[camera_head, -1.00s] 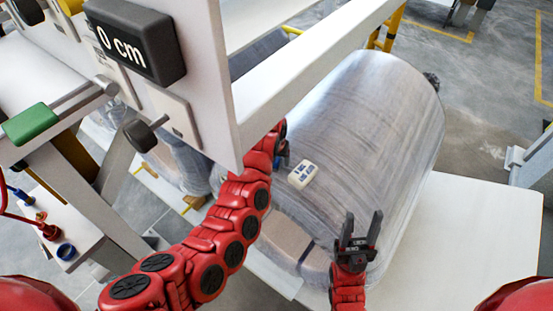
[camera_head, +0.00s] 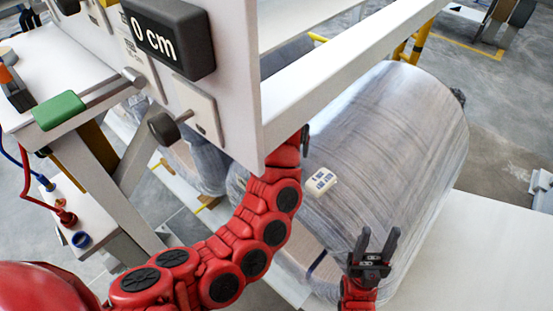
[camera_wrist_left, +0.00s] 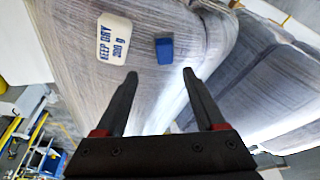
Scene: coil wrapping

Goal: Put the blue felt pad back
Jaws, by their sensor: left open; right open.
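A small blue block, which looks like the blue felt pad (camera_wrist_left: 165,50), sits on the side of the wrapped coil (camera_head: 400,130). It is beside a white "KEEP DRY" label block, and the head view does not show it clearly. My left gripper (camera_wrist_left: 159,73) is open and empty in the left wrist view, with the blue pad just beyond and between its fingertips. In the head view its end is mostly hidden behind the white machine frame. My right gripper (camera_head: 378,243) is open and empty, fingers up, in front of the coil's near end.
The white label block (camera_head: 321,181) is on the coil beside my left arm. A white machine frame (camera_head: 235,120) with a "0 cm" display (camera_head: 166,42) stands close above that arm. The white surface at right (camera_head: 480,250) is clear.

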